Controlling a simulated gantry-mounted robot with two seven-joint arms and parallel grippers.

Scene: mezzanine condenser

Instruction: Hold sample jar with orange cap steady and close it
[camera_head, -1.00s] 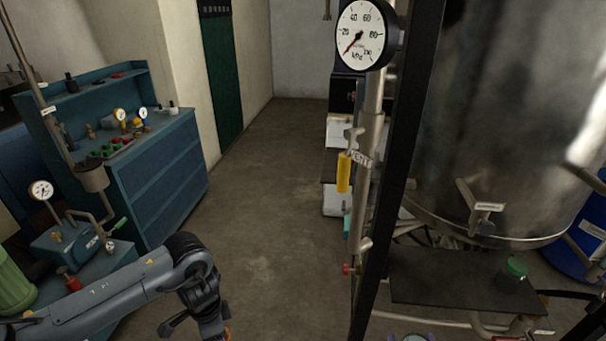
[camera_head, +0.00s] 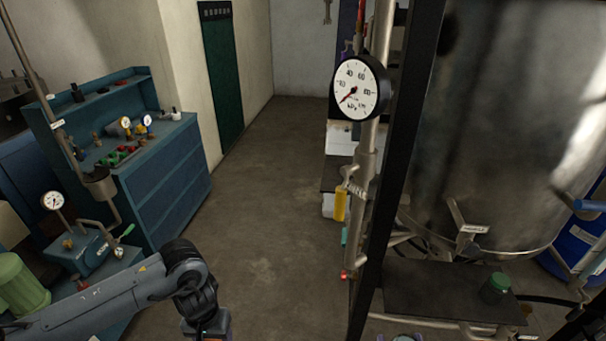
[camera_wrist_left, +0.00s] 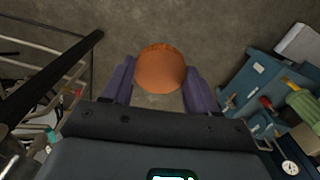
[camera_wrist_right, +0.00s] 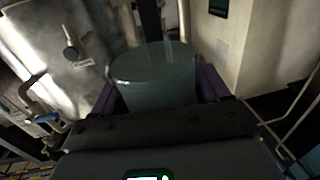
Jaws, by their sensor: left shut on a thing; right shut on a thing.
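The orange cap (camera_wrist_left: 160,70) sits between the purple fingers of my left gripper (camera_wrist_left: 158,84) in the left wrist view, and the gripper is shut on it. A grey-green, translucent sample jar (camera_wrist_right: 153,78) sits between the fingers of my right gripper (camera_wrist_right: 158,92) in the right wrist view, and that gripper is shut on it. In the head view, my left gripper (camera_head: 206,326) is at the lower edge. A small part of my right gripper (camera_head: 403,338) shows at the bottom, right of centre. The cap and jar are well apart.
A green-capped jar (camera_head: 495,288) stands on a dark shelf (camera_head: 432,290) below a large metal vessel (camera_head: 490,120). A black post (camera_head: 393,190) and a pipe with a gauge (camera_head: 360,87) rise near the right gripper. Open floor (camera_head: 265,210) lies between these and the blue bench (camera_head: 165,165).

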